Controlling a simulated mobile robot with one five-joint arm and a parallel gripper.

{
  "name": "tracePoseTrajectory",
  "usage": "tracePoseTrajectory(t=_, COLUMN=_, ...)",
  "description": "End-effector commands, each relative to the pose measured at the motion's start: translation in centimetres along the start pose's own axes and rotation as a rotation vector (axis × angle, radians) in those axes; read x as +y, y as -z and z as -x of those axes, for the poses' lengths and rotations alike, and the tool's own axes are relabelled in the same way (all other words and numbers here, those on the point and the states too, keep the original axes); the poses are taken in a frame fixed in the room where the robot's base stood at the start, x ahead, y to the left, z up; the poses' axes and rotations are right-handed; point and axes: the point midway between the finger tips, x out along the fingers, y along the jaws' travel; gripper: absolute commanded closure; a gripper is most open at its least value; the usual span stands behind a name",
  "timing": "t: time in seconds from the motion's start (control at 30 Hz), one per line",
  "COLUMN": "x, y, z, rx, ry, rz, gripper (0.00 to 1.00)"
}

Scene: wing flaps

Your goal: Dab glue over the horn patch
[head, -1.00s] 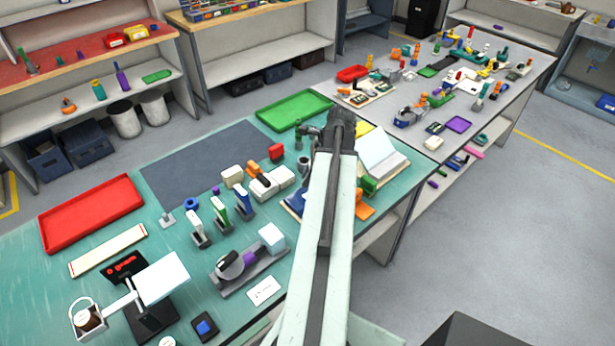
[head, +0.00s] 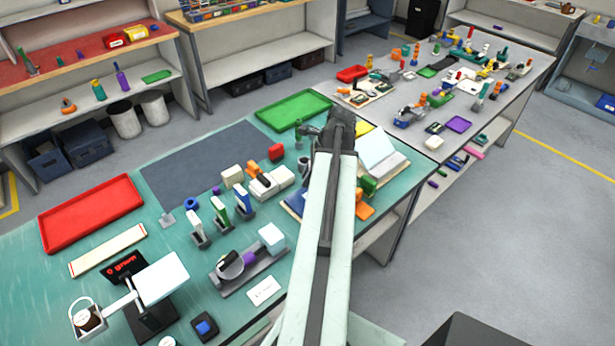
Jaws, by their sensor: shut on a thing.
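My arm reaches up from the bottom of the head view over the teal bench. Its dark end is near the bench's far right part. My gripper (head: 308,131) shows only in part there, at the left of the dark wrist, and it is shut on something. The held thing is too small and too covered to name. An open white, book-like thing (head: 380,152) stands just right of the wrist. I cannot make out a horn patch or any glue on it. The arm hides part of the bench below the wrist.
A green tray (head: 294,109) lies behind the wrist and a red tray (head: 92,213) at the far left. A dark mat (head: 200,163) is bare. White blocks, upright tools and a stand with a white plate (head: 162,278) crowd the front. A grey table stands beyond.

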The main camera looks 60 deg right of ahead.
Motion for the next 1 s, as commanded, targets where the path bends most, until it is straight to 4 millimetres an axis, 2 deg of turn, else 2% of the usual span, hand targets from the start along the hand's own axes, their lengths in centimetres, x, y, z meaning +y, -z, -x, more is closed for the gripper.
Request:
tracePoseTrajectory(t=0.17, x=0.1, y=-0.3, z=0.8, rx=0.003, ry=-0.001, rz=0.001, gripper=1.0)
tracePoseTrajectory(t=0.5, x=0.1, y=-1.9, z=4.6, rx=0.002, ry=0.0, rz=0.0, gripper=1.0)
tracePoseTrajectory(t=0.83, x=0.0, y=-1.9, z=4.6, rx=0.001, ry=0.0, rz=0.0, gripper=1.0)
tracePoseTrajectory(t=1.0, x=0.0, y=-2.4, z=5.5, rx=0.001, ry=-0.001, rz=0.001, gripper=1.0)
